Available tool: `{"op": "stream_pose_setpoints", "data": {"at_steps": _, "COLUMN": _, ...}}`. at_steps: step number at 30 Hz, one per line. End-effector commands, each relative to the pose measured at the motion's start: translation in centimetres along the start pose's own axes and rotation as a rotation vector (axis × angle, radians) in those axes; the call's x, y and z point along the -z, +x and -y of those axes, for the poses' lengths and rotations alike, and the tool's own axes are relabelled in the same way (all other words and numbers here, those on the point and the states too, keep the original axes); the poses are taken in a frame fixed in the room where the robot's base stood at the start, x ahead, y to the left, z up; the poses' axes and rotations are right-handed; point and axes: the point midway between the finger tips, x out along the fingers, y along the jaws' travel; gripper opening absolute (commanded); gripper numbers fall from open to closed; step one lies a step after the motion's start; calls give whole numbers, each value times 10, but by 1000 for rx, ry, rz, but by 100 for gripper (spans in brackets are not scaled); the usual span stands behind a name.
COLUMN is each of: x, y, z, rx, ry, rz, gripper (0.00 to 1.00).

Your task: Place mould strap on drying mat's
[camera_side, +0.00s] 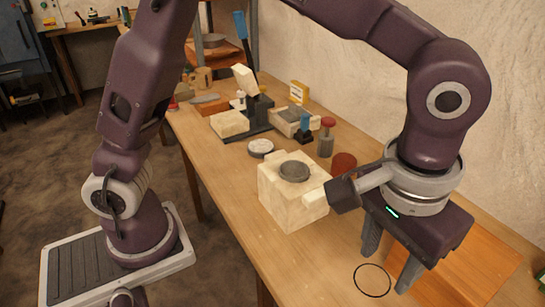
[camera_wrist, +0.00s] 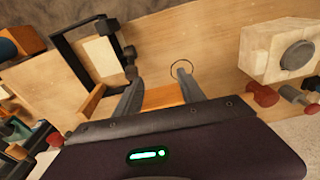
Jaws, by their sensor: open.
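The mould strap looks like a thin black ring (camera_side: 355,277) lying flat on the bench; it also shows in the wrist view (camera_wrist: 181,59). The drying mat looks like the orange-brown sheet (camera_side: 492,268) at the lower right, partly hidden behind my gripper; a strip of it shows in the wrist view (camera_wrist: 165,97). My gripper (camera_side: 386,270) is open and empty, pointing down beside the ring. In the wrist view my right finger overlaps the ring's near side; whether they touch I cannot tell. The other finger (camera_wrist: 135,80) is well left of it.
A cream mould block (camera_side: 290,211) with a grey round plug stands left of my gripper. A dark red jar (camera_side: 344,163) is behind it. A black stand, cream blocks and a red-topped bottle (camera_side: 326,138) stand farther back. The bench around the ring is clear.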

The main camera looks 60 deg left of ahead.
Motion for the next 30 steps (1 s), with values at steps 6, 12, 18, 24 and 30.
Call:
{"op": "stream_pose_setpoints", "data": {"at_steps": 6, "x": -32, "y": -82, "z": 162, "rx": 24, "ry": -23, "rz": -203, "gripper": 47}}
{"op": "stream_pose_setpoints", "data": {"at_steps": 12, "x": -105, "y": -88, "z": 232, "rx": 18, "ry": -46, "rz": -344, "gripper": 47}}
{"op": "stream_pose_setpoints", "data": {"at_steps": 18, "x": -128, "y": -80, "z": 242, "rx": 13, "ry": -40, "rz": -392, "gripper": 47}}
{"op": "stream_pose_setpoints", "data": {"at_steps": 24, "x": -128, "y": -80, "z": 242, "rx": 14, "ry": -37, "rz": -391, "gripper": 47}}
{"op": "stream_pose_setpoints", "data": {"at_steps": 30, "x": -128, "y": -80, "z": 242, "rx": 14, "ry": -37, "rz": -391, "gripper": 47}}
